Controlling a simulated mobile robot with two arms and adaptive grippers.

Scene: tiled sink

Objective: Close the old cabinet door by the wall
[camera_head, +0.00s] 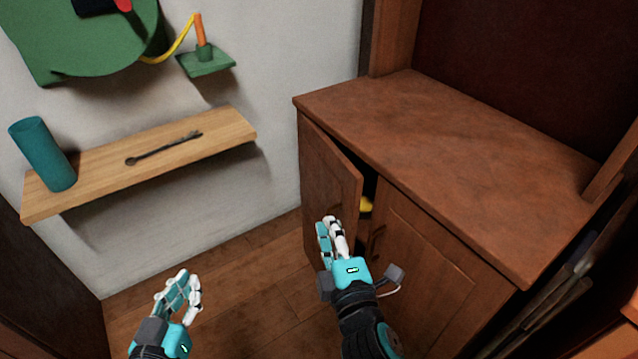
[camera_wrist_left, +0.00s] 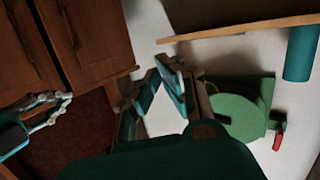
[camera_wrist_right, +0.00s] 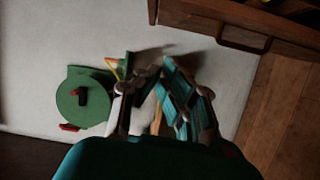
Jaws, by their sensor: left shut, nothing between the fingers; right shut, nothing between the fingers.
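The old cabinet (camera_head: 430,120) is brown wood and stands at the right in the head view, against the white wall. Its left door (camera_head: 325,180), nearest the wall, is partly open, with a dark gap along its right edge. Its right door (camera_head: 425,245) looks closed. My right gripper (camera_head: 330,222) is shut and empty, in front of the open door's lower right part in the picture; I cannot tell whether it touches. The door's handle (camera_wrist_right: 242,38) shows in the right wrist view. My left gripper (camera_head: 185,280) is shut and empty, over the floor to the left.
A wooden shelf (camera_head: 105,170) on the wall holds a teal cylinder (camera_head: 43,153) and a dark tool (camera_head: 163,149). A green hose reel (camera_head: 75,45) hangs above. Something yellow (camera_head: 366,205) shows inside the cabinet. The wooden floor (camera_head: 245,275) between my grippers looks clear.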

